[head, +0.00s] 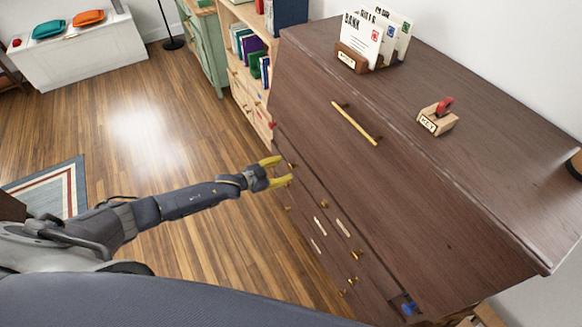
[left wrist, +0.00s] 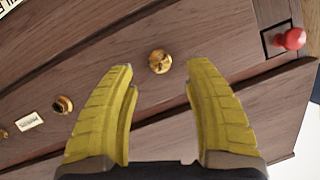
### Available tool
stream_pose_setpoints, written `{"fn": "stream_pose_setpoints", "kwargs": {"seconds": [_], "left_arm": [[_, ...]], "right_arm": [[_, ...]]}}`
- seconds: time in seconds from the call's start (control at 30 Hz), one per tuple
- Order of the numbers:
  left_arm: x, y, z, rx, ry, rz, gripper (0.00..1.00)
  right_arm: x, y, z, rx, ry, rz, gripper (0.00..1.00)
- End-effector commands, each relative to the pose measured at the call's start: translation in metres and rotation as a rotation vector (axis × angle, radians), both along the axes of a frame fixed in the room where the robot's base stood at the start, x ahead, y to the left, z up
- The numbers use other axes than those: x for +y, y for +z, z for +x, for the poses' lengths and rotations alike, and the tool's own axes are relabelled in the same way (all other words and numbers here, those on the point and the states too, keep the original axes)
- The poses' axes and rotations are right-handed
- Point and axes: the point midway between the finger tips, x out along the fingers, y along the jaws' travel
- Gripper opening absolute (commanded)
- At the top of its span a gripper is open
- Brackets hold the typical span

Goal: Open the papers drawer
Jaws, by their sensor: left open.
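The dark wooden cabinet (head: 400,170) has a front with several drawers, brass knobs and pale labels. The labels (head: 343,228) are too small to read, so I cannot tell which drawer is the papers drawer. The drawers in view look closed. My left gripper (head: 278,171), with yellow fingers, is open at the left end of the drawer front. In the left wrist view, a brass knob (left wrist: 159,62) shows between and slightly beyond its open fingertips. The fingers do not appear to grip it. Another knob (left wrist: 62,104) and a label (left wrist: 28,122) are to the left. My right gripper is out of view.
A red knob (left wrist: 290,39) sticks out near the cabinet's end, and a blue piece (head: 408,307) sits at its lower right. A letter holder (head: 352,60) and a small wooden block with a red part (head: 437,118) stand on top. Wooden floor (head: 150,140) is clear at left.

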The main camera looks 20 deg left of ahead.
Motion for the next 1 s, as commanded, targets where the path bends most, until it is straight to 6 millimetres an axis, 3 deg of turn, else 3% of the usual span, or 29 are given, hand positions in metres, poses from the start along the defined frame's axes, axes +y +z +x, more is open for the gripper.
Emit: {"fn": "stream_pose_setpoints", "kwargs": {"seconds": [0.33, 0.87, 1.0], "left_arm": [[-0.022, -0.014, 0.031, 0.0, 0.0, 0.0, 0.51], [-0.027, -0.018, 0.037, 0.001, 0.0, 0.001, 0.51], [-0.027, -0.018, 0.037, 0.0, 0.0, 0.0, 0.38]], "right_arm": [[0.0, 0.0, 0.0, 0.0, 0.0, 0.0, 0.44], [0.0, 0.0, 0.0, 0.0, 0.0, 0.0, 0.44], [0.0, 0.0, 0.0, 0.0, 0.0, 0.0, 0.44]]}}
